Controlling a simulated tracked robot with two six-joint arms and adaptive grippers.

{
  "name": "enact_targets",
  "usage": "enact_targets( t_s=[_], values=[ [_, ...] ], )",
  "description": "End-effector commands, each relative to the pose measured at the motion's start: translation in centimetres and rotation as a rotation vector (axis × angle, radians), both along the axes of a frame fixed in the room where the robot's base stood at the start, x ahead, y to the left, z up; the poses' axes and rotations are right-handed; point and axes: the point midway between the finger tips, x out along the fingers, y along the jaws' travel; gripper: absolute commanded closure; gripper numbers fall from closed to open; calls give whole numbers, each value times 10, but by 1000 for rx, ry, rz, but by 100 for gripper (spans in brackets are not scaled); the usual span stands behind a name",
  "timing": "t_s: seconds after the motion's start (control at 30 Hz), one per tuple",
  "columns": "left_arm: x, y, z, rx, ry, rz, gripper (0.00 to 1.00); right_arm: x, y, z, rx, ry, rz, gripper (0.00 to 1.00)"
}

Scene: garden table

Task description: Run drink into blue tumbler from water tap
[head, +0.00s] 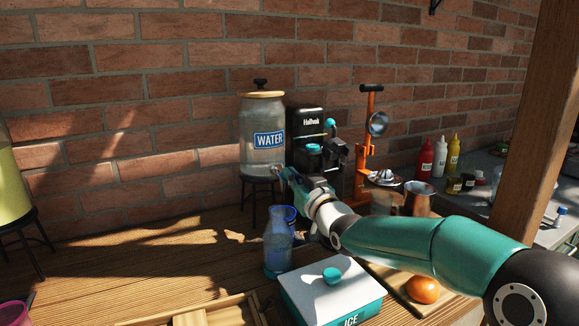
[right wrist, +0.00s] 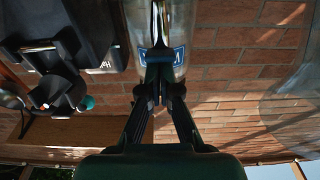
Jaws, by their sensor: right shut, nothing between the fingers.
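The glass water dispenser (head: 262,112), with a wooden lid and a blue WATER label, stands on a dark stand against the brick wall. My right gripper (head: 283,174) is at the lower front of the dispenser, by its tap; it is shut and empty. The tap itself is mostly hidden by the gripper. In the right wrist view, which is upside down, the closed fingers (right wrist: 157,70) point at the dispenser (right wrist: 172,20) and overlap its blue label. My left gripper is out of view.
A black coffee machine (head: 306,130) and an orange press (head: 366,140) stand to the right. An orange (head: 422,289) lies on a board under my arm.

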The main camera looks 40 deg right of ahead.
Motion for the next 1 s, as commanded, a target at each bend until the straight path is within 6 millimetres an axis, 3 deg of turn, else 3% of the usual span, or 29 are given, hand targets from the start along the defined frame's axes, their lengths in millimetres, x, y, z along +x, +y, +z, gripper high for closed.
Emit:
enact_targets(
  t_s=[0.83, 1.0],
  values=[
    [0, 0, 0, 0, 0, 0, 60, 1, 1, -1, 1, 3, 1, 100],
    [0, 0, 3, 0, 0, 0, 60, 0, 2, 6, 0, 2, 3, 100]
  ],
)
